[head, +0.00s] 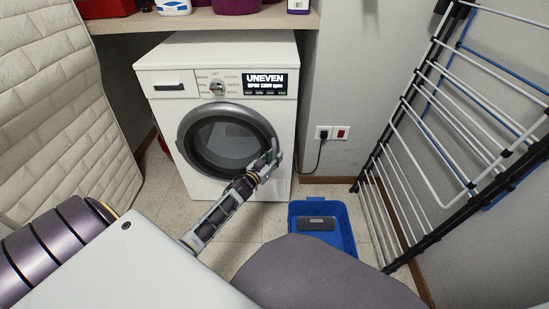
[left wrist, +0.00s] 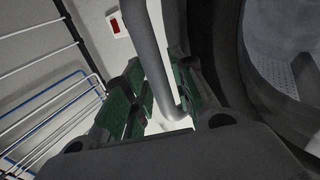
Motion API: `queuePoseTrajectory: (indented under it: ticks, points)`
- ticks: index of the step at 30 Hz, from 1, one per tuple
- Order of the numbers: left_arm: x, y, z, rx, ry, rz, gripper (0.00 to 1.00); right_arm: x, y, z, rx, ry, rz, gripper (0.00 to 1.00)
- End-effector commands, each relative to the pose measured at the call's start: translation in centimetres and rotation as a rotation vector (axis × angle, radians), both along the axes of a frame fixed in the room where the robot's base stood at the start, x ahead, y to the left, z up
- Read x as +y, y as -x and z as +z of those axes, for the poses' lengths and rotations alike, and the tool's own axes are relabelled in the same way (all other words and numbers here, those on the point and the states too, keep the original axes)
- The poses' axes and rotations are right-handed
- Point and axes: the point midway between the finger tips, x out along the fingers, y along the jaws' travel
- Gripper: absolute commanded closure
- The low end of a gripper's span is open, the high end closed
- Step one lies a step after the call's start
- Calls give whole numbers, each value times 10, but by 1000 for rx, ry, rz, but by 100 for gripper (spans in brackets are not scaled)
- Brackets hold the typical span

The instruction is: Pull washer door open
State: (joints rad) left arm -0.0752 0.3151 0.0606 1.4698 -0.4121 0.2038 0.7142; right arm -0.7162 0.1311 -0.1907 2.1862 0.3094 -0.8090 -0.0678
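The white washer (head: 220,80) stands under a shelf, its round dark door (head: 225,140) looking closed. My left gripper (head: 269,158) is at the right edge of the door. In the left wrist view, the green-padded fingers of my left gripper (left wrist: 163,85) stand apart on either side of a grey bar handle (left wrist: 152,45). The bar looks nearer the right finger, with a gap by the left one, and firm contact is not clear. The dark door rim and glass (left wrist: 285,65) fill the right side there. My right gripper is not in view.
A blue bin (head: 345,230) with a dark item in it stands on the floor right of the washer. A drying rack (head: 445,130) leans at the right. A quilted padded panel (head: 60,110) stands at the left. A wall socket (head: 322,132) has a plugged cable.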

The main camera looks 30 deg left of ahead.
Motion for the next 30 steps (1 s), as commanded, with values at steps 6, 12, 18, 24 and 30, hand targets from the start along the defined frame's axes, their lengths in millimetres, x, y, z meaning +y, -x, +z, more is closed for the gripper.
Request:
queuePoseTrajectory:
  ticks: [6,12,18,24,30]
  points:
    - [0,0,0,0,0,0,91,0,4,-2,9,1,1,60]
    - [0,0,0,0,0,0,100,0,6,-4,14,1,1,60]
    - [0,0,0,0,0,-1,100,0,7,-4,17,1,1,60]
    - [-2,3,0,1,0,-13,100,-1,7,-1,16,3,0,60]
    - [-8,9,0,2,0,-48,100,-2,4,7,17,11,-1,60]
